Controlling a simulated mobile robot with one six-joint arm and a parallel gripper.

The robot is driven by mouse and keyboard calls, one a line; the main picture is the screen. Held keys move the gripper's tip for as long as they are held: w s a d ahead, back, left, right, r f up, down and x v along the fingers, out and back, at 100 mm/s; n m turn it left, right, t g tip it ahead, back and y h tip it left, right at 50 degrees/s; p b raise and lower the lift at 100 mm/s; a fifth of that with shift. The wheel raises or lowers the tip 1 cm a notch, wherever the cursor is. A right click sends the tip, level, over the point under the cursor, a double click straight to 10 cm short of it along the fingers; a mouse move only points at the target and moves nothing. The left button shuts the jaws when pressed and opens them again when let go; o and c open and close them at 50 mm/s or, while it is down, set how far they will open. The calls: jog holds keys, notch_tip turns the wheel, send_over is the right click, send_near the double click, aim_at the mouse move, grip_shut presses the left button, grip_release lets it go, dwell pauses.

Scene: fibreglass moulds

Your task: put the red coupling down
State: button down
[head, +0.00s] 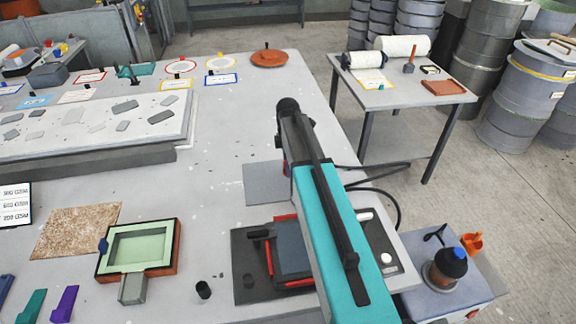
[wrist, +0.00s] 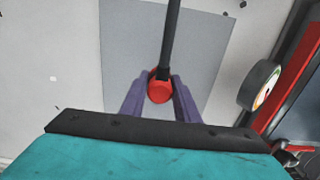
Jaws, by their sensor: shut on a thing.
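The red coupling (wrist: 159,88) is at the end of a black hose (wrist: 171,38) in the wrist view. My gripper (wrist: 160,98) has its two purple fingers closed on the coupling from both sides. Coupling and fingers appear over a flat grey square sheet (wrist: 120,45) on the table; whether they touch it I cannot tell.
A round gauge (wrist: 260,85) stands right of the gripper, beside a red-edged unit. A green-lined mould (head: 138,248) and a small black cup (head: 203,289) are on the table. Black hose (head: 392,185) loops right of my arm. Bare tabletop (head: 225,130) lies beyond the sheet.

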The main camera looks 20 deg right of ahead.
jog(key=shift+f, duration=0.55)
jog(key=c, duration=1.4)
grip_release()
jog(key=shift+o, duration=0.2)
jog(key=shift+r, duration=0.1)
jog(key=shift+r, duration=0.5)
jog(key=shift+r+b, duration=1.9)
jog(key=shift+r, duration=3.95)
